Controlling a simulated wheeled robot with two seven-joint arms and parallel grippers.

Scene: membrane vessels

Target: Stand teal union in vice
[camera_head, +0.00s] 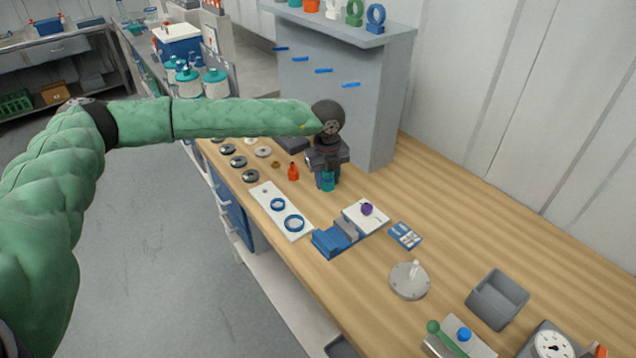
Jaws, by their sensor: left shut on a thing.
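My left gripper (327,176) points down over the far part of the wooden bench, its arm in a green sleeve coming in from the left. It is shut on the teal union (328,182), which shows as a small teal piece between the fingers. The gripper hides most of the union, and I cannot tell whether it touches the bench. The vice (335,238), with blue and grey blocks on a white plate, lies nearer to me, to the right of and below the gripper in the picture. My right gripper is not in view.
Beside the gripper stands an orange fitting (293,172). A white board with blue rings (265,192) lies left of the vice. A blue tray (405,235), a grey flanged disc (409,281) and a grey bin (497,299) lie to the right. A grey panel (345,100) rises behind the gripper.

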